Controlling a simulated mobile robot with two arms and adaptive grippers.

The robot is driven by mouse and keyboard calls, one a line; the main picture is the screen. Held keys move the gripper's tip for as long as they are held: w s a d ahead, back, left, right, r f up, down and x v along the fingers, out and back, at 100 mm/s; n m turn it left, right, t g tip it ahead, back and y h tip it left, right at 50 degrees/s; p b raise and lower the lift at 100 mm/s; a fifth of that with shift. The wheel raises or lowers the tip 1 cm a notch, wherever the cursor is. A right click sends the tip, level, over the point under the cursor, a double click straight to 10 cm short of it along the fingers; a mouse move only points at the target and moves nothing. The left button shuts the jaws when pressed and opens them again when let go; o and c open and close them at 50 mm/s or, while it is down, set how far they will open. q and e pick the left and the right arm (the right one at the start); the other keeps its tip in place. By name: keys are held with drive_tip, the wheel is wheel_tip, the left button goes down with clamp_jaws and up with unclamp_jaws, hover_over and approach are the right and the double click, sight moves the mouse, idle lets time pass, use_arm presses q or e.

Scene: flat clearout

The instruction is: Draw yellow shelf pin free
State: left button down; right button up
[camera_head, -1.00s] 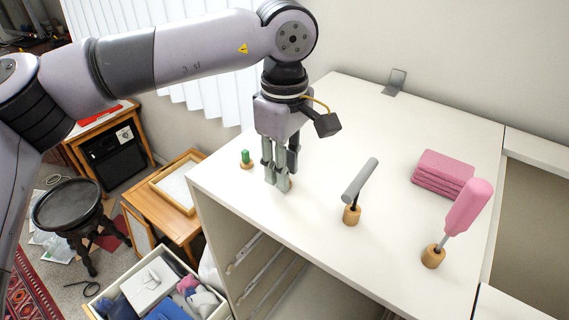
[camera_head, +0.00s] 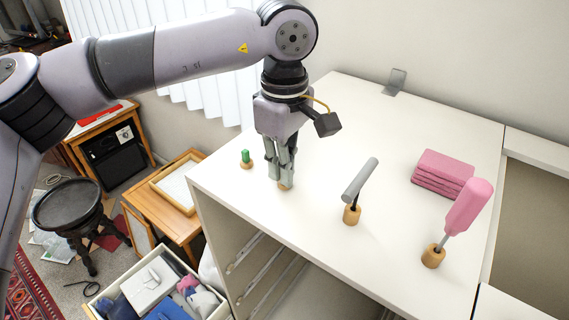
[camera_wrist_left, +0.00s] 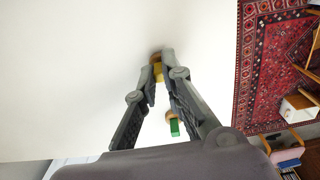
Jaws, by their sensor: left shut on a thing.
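My left gripper (camera_head: 282,178) points down at the white cabinet top, with its fingers closed together. In the left wrist view its fingertips (camera_wrist_left: 161,62) close on the yellow shelf pin (camera_wrist_left: 158,72), of which only a small part shows between them. A round wooden base (camera_head: 284,186) shows just under the fingertips in the head view. The fingers hide the pin there, and I cannot tell whether it is still seated in the base.
A green pin (camera_head: 245,155) in a wooden base stands left of my gripper. To the right stand a grey-handled tool (camera_head: 360,180) and a pink-handled tool (camera_head: 468,208) in wooden bases. Folded pink cloths (camera_head: 442,173) lie behind. The white cabinet top (camera_head: 310,230) has its front edge close by.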

use_arm(q)
drive_tip(key=shift+r, duration=0.2)
drive_tip(key=shift+r+p, duration=0.6)
drive_tip(key=shift+r, duration=0.35)
drive_tip(key=shift+r+p, duration=1.1)
drive_tip(key=shift+r, duration=0.9)
drive_tip(key=shift+f, duration=0.15)
